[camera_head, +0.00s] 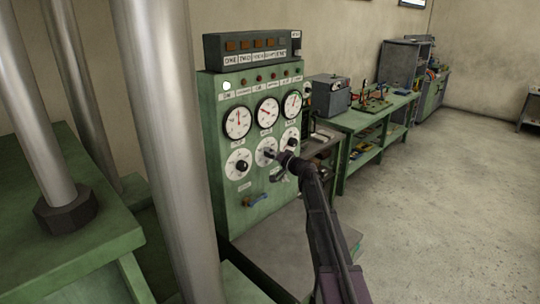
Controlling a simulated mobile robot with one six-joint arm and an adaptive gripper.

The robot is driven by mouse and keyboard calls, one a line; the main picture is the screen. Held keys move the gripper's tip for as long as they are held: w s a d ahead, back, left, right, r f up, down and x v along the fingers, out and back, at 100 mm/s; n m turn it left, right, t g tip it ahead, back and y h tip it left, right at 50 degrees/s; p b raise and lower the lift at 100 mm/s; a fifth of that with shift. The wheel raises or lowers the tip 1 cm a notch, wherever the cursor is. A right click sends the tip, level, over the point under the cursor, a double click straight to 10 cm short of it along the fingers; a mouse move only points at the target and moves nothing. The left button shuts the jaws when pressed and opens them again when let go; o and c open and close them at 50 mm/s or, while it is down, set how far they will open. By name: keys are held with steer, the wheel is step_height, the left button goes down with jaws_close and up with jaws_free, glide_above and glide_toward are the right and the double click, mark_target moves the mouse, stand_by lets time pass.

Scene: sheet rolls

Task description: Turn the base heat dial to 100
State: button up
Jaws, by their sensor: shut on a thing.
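A green control panel (222,190) carries three round gauges in a row. Below them are three white dials with dark knobs: a left dial (238,164), a middle dial (262,158) and a right dial (290,136). Their labels are too small to read, so I cannot tell which is the base heat dial. My gripper (271,155) reaches in from the lower right and is shut on the knob of the middle dial. It hides the knob and part of the dial face, so the setting cannot be read.
A box with several orange buttons (250,45) stands on top. Thick metal columns (165,140) rise at the left. A green workbench (360,120) stands behind, right. The floor at right is clear.

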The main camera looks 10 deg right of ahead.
steer(key=m, duration=0.5)
steer(key=shift+m, duration=0.4)
steer(key=m, duration=0.4)
steer(key=shift+m, duration=0.4)
steer(key=o, duration=1.1)
steer(key=shift+o, duration=0.2)
steer(key=v, duration=1.2)
